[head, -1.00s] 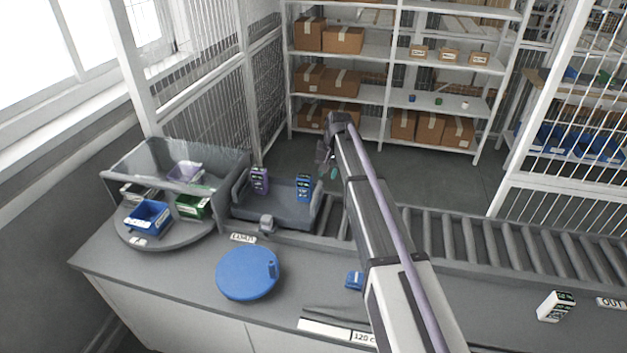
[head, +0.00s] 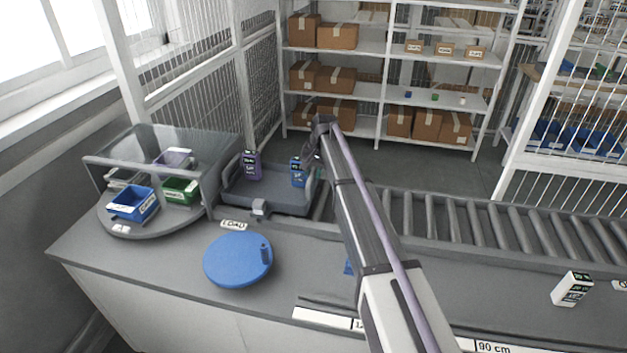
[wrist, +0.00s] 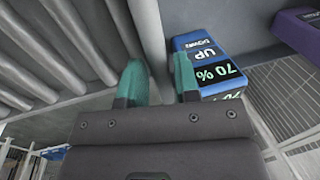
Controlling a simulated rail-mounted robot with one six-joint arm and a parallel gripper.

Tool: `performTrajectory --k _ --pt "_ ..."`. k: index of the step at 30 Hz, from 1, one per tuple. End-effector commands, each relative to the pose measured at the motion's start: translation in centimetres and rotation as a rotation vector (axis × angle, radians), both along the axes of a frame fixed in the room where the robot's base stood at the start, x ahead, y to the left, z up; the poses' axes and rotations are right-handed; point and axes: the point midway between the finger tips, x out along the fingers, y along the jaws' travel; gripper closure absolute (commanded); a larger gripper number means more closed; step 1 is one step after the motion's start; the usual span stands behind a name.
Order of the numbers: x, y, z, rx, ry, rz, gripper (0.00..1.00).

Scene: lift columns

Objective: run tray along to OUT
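The grey tray (head: 270,198) is at the left end of the roller conveyor, behind the LOAD label (head: 234,225). A purple box (head: 251,165) and a blue box (head: 297,172) stand in it. My gripper (head: 319,172) is at the tray's right side wall, next to the blue box. In the wrist view, my gripper's teal fingers (wrist: 159,80) are apart, with the tray wall (wrist: 146,25) running between them. Firm contact on both sides is not clear. The blue box (wrist: 207,65) is close beside the right finger. The OUT label (head: 620,285) is cut off at the right edge.
Rollers (head: 470,220) run clear to the right of the tray. A white box (head: 572,289) stands on the counter near OUT. A blue disc with a knob (head: 238,260) lies in front of LOAD. A turntable with small bins (head: 133,204) stands at the left.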

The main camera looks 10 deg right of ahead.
Motion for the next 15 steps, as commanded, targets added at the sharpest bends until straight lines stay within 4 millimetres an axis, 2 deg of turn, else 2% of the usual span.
performTrajectory --k 5,13,15 --pt "0.00 -0.01 0.21 0.000 0.000 0.000 0.72" --pt "-0.01 -0.02 0.21 0.000 0.000 0.000 0.98" --pt "-0.01 -0.02 0.21 0.000 0.000 0.000 1.00"
